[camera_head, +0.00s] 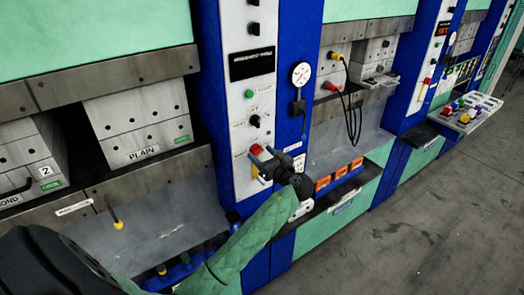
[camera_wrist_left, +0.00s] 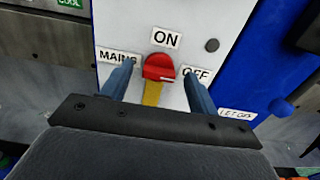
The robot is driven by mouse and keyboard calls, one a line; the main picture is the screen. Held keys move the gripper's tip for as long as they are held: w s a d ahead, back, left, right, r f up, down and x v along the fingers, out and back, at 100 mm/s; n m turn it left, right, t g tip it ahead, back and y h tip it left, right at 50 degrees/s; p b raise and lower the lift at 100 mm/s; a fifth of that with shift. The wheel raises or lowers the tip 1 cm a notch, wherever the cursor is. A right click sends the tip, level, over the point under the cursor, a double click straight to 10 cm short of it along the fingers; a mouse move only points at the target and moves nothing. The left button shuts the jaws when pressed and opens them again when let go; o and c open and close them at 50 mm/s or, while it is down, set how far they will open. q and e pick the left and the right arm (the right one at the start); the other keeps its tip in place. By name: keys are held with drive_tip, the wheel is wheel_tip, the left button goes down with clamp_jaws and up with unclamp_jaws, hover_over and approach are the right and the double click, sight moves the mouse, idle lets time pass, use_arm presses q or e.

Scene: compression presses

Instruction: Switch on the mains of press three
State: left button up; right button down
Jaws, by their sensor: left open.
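The red mains switch (camera_wrist_left: 159,66) is a rotary knob on the white control panel (camera_wrist_left: 215,20), with a yellow piece below it. Labels read MAINS to its left, ON above and OFF to its right. A pale mark on the knob points right, towards OFF. My left gripper (camera_wrist_left: 159,70) is open, with one finger on each side of the knob; I cannot tell whether they touch it. In the head view the red switch (camera_head: 256,150) shows just past my left gripper (camera_head: 261,161), which partly covers the panel's lower part. My right gripper is not in view.
Above the switch are a black knob (camera_head: 254,121), a green button (camera_head: 249,94) and a dark display (camera_head: 252,64). A gauge (camera_head: 301,74) is on the blue column to the right. Orange bins (camera_head: 338,175) stand on a ledge at right. Grey floor (camera_head: 420,215) lies clear.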

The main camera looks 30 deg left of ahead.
use_arm(q)
drive_tip(key=shift+a, duration=0.2)
drive_tip(key=c, duration=1)
drive_tip(key=shift+f, duration=0.1)
